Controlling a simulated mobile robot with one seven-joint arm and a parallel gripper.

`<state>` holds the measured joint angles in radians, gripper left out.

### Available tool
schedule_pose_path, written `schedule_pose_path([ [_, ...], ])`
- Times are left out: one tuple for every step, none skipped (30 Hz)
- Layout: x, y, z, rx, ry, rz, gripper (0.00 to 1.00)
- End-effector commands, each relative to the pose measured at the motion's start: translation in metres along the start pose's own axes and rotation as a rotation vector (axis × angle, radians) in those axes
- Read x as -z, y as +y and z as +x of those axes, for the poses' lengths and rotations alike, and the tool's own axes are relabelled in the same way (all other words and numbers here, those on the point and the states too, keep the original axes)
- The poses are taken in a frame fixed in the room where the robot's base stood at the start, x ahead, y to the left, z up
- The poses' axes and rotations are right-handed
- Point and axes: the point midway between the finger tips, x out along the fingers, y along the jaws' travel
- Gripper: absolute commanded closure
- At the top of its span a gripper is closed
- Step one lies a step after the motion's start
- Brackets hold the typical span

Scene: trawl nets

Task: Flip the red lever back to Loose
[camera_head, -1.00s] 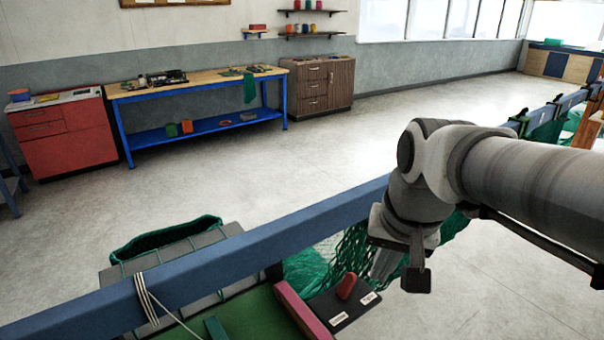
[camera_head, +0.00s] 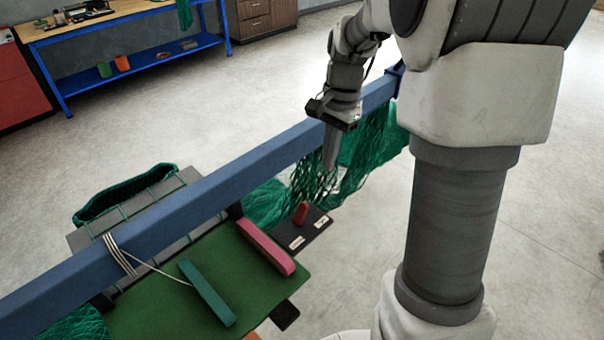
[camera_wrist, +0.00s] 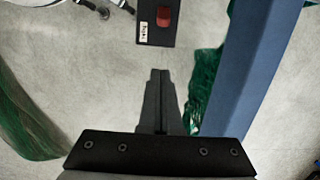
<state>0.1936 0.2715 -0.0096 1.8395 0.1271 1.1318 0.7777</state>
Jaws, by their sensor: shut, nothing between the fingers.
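The red lever (camera_head: 300,213) stands on a dark plate (camera_head: 314,228) beside the pink bar in the head view. The plate carries two small white labels, too small to read. In the wrist view the red lever (camera_wrist: 164,17) shows at the top of the picture on its dark plate, with one white label (camera_wrist: 143,31) at its left. My gripper (camera_head: 331,166) points down above and behind the lever in the head view, apart from it. In the wrist view my gripper (camera_wrist: 161,72) is shut, with nothing between its fingers, and the lever lies beyond the fingertips.
A long blue beam (camera_head: 200,212) crosses the scene, close beside my gripper. Green netting (camera_head: 262,204) hangs from it near the lever. A green board holds a pink bar (camera_head: 265,247) and a green bar (camera_head: 206,292). Open floor lies to the right.

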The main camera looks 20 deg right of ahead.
Motion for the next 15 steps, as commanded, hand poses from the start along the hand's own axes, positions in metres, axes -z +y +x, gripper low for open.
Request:
schedule_pose_path([
  [0.0010, -0.0005, 0.0004, -0.002, -0.003, 0.006, 1.00],
  [0.0013, -0.0006, 0.0007, -0.002, -0.004, 0.008, 1.00],
  [0.0015, -0.0008, 0.0009, -0.003, -0.004, 0.010, 1.00],
  [0.0015, -0.0008, 0.0010, -0.003, -0.004, 0.010, 1.00],
  [0.0014, -0.0008, 0.0011, -0.002, -0.004, 0.010, 1.00],
  [0.0014, -0.0008, 0.0010, -0.002, -0.004, 0.009, 1.00],
  [0.0013, -0.0008, 0.0010, -0.002, -0.004, 0.009, 1.00],
  [0.0013, -0.0008, 0.0010, -0.002, -0.004, 0.009, 1.00],
  [0.0012, -0.0008, 0.0010, -0.002, -0.004, 0.008, 1.00],
  [0.0012, -0.0007, 0.0010, -0.002, -0.004, 0.008, 1.00],
  [0.0012, -0.0007, 0.0012, -0.002, -0.004, 0.008, 1.00],
  [0.0011, -0.0007, 0.0021, -0.002, -0.004, 0.008, 1.00],
  [0.0011, -0.0007, 0.0033, -0.003, -0.004, 0.008, 1.00],
  [0.0010, -0.0006, 0.0051, -0.003, -0.004, 0.008, 1.00],
  [0.0008, -0.0005, 0.0085, -0.004, -0.005, 0.007, 1.00],
])
